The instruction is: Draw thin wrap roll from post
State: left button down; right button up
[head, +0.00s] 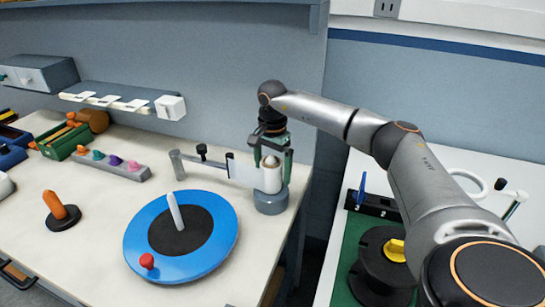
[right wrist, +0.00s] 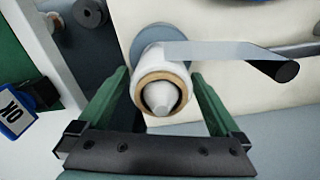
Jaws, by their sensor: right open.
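The thin wrap roll (head: 268,181) is a white roll with a tan core on an upright post with a grey base (head: 270,204). It shows end-on in the right wrist view (right wrist: 145,94), the pale post tip (right wrist: 161,97) inside its core. A strip of wrap (head: 243,172) runs left from the roll to a dark upright roller (head: 230,165). My right gripper (head: 271,170) is open above the roll, pointing down, its green fingers on either side of it. In the right wrist view the fingers (right wrist: 161,80) flank the roll with visible gaps. My left gripper is not in view.
A grey arm bracket with a black knob (head: 202,150) stands left of the roll. A blue turntable (head: 213,248) with a white peg lies in front. The table's right edge is close to the post.

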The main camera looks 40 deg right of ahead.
jog(key=shift+f, duration=0.3)
jog(key=shift+c, duration=0.4)
jog(key=shift+r, duration=0.1)
jog(key=c, duration=1.4)
